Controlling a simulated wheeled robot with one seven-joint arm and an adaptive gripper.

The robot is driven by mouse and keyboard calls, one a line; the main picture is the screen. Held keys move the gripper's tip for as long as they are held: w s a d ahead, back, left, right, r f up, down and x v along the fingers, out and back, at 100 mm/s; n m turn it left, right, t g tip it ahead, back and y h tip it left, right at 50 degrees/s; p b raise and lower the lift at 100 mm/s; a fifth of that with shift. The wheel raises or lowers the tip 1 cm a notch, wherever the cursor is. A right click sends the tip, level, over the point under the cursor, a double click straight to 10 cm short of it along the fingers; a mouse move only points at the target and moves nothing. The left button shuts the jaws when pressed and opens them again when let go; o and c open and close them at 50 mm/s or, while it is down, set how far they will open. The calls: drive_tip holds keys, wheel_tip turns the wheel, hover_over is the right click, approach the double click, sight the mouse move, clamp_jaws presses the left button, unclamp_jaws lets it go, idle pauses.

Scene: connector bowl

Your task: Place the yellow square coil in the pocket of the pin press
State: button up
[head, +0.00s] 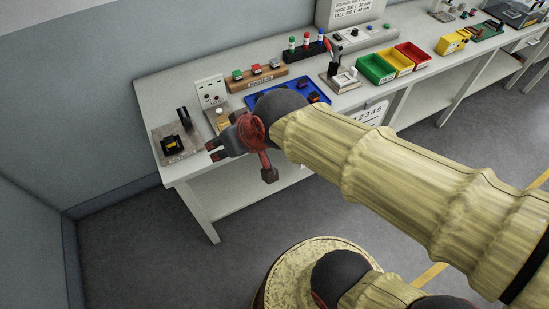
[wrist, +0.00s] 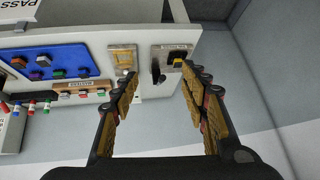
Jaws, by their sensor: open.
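At the left end of the bench, a grey plate (head: 160,154) carries a black block and a black upright post (head: 185,118), which looks like the pin press. My gripper (head: 212,151) is open and empty, to the right of the plate in the head view. In the wrist view my gripper (wrist: 161,75) has the plate beyond its fingertips, with nothing between the fingers.
A second plate with a tan fixture (wrist: 122,58) stands beside the press. Green (head: 376,69), yellow and red bins stand to the right. The bench's left edge is close to the press.

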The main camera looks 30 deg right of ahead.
drive_tip(key=s+d+g+h, duration=0.1)
drive_tip(key=s+d, duration=0.5)
drive_tip(key=s, duration=0.3)
drive_tip(key=shift+s+d+r+m+g+h, duration=0.3)
drive_tip(key=shift+s+r+m+g+h, duration=0.05)
drive_tip(key=shift+r+m+g+h, duration=0.05)
idle(0.4)
